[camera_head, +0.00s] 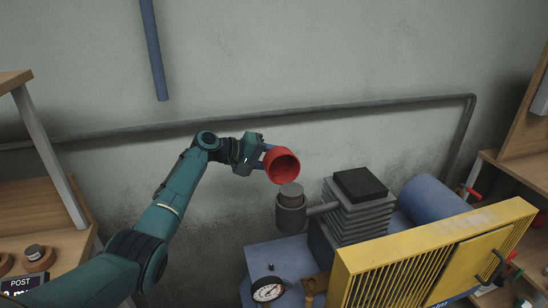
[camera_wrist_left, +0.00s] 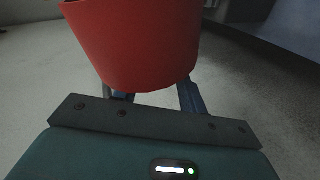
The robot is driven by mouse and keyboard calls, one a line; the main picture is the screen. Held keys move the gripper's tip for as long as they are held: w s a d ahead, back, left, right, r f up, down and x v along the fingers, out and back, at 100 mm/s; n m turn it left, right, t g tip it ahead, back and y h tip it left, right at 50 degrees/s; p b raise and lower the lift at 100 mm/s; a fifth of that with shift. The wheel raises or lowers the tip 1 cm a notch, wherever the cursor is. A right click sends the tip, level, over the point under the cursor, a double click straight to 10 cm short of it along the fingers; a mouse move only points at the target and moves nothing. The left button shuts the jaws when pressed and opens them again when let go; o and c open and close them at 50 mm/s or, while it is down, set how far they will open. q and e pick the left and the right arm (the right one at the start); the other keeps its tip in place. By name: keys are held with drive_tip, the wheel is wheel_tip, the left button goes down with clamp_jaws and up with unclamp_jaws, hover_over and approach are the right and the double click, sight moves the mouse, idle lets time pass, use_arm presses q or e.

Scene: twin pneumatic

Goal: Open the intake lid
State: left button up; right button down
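A red hollow cup-shaped cap (camera_head: 283,165), which looks like the intake lid, is tilted with its open end facing toward the head camera. It is just above the grey intake cylinder (camera_head: 291,212), beside its narrower top, with a small gap seeming to separate them. My left gripper (camera_head: 264,160) reaches it from the left with its blue fingers at the cap's side. In the left wrist view the red cap (camera_wrist_left: 138,45) fills the space between and beyond the fingers (camera_wrist_left: 152,95), hiding their tips. My right gripper is not in view.
The intake joins a finned compressor block (camera_head: 360,212) with a black top. A yellow grille panel (camera_head: 430,260), blue tank (camera_head: 432,198) and pressure gauge (camera_head: 268,289) stand close by. Wooden shelves (camera_head: 42,215) flank the left, and a grey pipe (camera_head: 330,107) runs along the wall behind.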

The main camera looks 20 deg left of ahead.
use_arm(q)
drive_tip(key=shift+d, duration=0.1)
drive_tip(key=shift+s+r, duration=0.1)
drive_tip(key=b+v, duration=0.1)
drive_tip(key=v, duration=1.2)
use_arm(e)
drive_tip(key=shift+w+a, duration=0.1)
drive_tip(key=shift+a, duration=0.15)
